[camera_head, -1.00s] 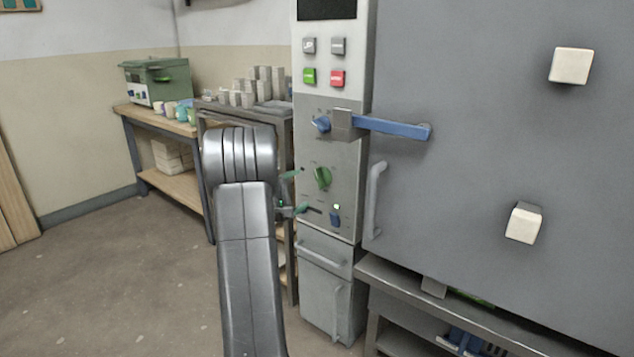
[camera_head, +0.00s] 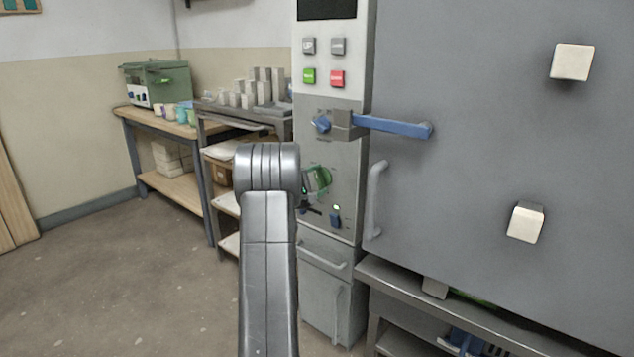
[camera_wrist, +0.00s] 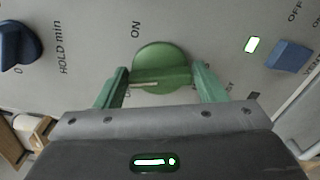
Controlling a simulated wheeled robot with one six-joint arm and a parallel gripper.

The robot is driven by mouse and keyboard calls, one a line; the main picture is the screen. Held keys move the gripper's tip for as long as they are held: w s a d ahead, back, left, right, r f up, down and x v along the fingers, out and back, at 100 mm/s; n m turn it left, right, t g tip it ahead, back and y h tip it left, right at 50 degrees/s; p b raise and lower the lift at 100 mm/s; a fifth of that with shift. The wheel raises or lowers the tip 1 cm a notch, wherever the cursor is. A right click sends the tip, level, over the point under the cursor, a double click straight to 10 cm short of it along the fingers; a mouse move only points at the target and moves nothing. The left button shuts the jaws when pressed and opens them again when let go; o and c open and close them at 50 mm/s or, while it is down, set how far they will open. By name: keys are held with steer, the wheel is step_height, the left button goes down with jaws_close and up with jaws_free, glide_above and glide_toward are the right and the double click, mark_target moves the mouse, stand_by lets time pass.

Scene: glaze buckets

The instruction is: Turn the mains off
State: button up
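A round green knob (camera_wrist: 160,60) on the grey control panel shows in the wrist view, with an "ON" label at its upper left. In the head view the knob (camera_head: 323,178) is partly covered by my gripper. A pale line crosses the knob's lower part. Other labels around it are partly hidden by the fingers. In the head view my arm hides most of the gripper.
A blue knob (camera_wrist: 18,46) marked "HOLD min" and a blue switch (camera_wrist: 288,56) beside a lit lamp (camera_wrist: 251,44) flank the green knob. A blue lever (camera_head: 395,127) sticks out above, and a door handle (camera_head: 376,200) stands to the right. A shelf rack (camera_head: 222,160) is at left.

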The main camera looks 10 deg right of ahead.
steer(key=c, duration=0.5)
steer(key=shift+o, duration=0.2)
steer(key=shift+n+b, duration=0.4)
steer(key=shift+n, duration=0.6)
steer(key=n, duration=0.3)
steer(key=shift+r+n, duration=0.15)
steer(key=shift+n, duration=0.15)
steer(key=o, duration=1)
steer(key=shift+a, duration=0.1)
steer(key=p+v, duration=0.2)
steer(key=v, duration=1.1)
steer(key=shift+s+a, duration=0.25)
